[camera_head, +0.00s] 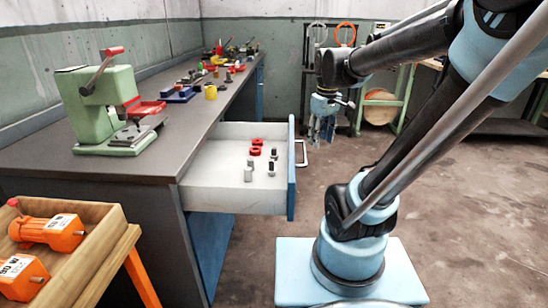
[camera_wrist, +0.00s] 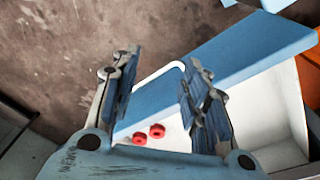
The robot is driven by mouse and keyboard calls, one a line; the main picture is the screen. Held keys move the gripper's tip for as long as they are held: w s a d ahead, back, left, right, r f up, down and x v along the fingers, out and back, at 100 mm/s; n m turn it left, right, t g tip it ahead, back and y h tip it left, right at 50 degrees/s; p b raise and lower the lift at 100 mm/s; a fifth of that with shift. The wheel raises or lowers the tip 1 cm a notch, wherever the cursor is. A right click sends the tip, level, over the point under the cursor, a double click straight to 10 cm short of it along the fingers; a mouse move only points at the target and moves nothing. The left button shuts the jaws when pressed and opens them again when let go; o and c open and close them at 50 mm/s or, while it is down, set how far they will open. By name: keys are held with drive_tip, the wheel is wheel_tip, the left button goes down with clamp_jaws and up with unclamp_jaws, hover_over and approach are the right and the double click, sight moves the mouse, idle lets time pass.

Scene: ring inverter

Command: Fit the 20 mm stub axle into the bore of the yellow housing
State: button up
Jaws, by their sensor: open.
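Several small grey metal cylinders stand in the open drawer; one is a light grey cylinder (camera_head: 248,174) and another a darker one (camera_head: 271,168). I cannot tell which of them is the 20 mm stub axle. A small yellow part (camera_head: 210,92) stands on the workbench beyond the green press; it may be the yellow housing, and its bore is too small to make out. My gripper (camera_head: 323,130) hangs beyond and to the right of the drawer, apart from it. In the wrist view my gripper (camera_wrist: 160,75) is open, with nothing between its fingers.
The white drawer (camera_head: 222,198) with a blue front (camera_head: 291,175) juts from the workbench (camera_head: 40,155). It also holds two red rings (camera_head: 255,151). A green press (camera_head: 95,110) stands on the bench. A wooden tray (camera_head: 98,243) with orange motors is at lower left.

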drive_tip(key=w+a+r+n, duration=0.3)
drive_tip(key=w+a+n, duration=0.2)
drive_tip(key=w+a, duration=0.45)
drive_tip(key=n+g, duration=0.1)
drive_tip(key=n, duration=0.4)
approach(274, 149)
drive_tip(key=f, duration=0.7)
drive_tip(key=w+f, duration=0.1)
drive_tip(key=f, duration=0.2)
drive_tip(key=shift+f, duration=0.15)
clamp_jaws()
